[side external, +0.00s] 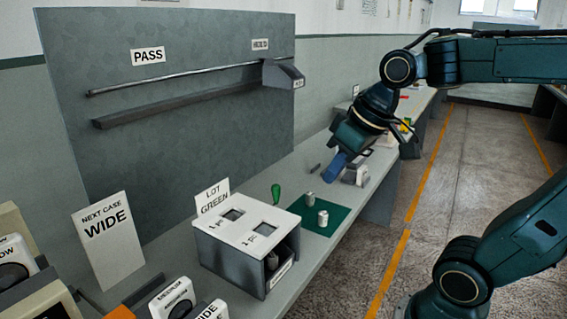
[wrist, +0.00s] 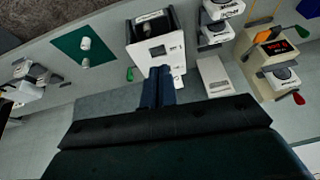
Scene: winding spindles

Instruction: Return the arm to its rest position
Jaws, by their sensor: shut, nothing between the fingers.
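My gripper (side external: 336,166) is in the air above the bench, to the right of the white-topped box, in the side external view. Its blue fingers point down and to the left. In the wrist view my gripper (wrist: 158,72) shows its two blue fingers side by side, shut, with nothing between them. My dark green arm reaches in from the right.
The white-topped box (side external: 226,258) carries a LOT GREEN sign (side external: 213,194). Two small pale cylinders (side external: 323,218) stand on a green mat (side external: 335,211) near a green-handled piece (side external: 276,193). A grey panel (side external: 180,200) with a PASS label and a rod (side external: 180,78) rises behind. A WIDE sign (side external: 108,240) stands left. The floor aisle is clear.

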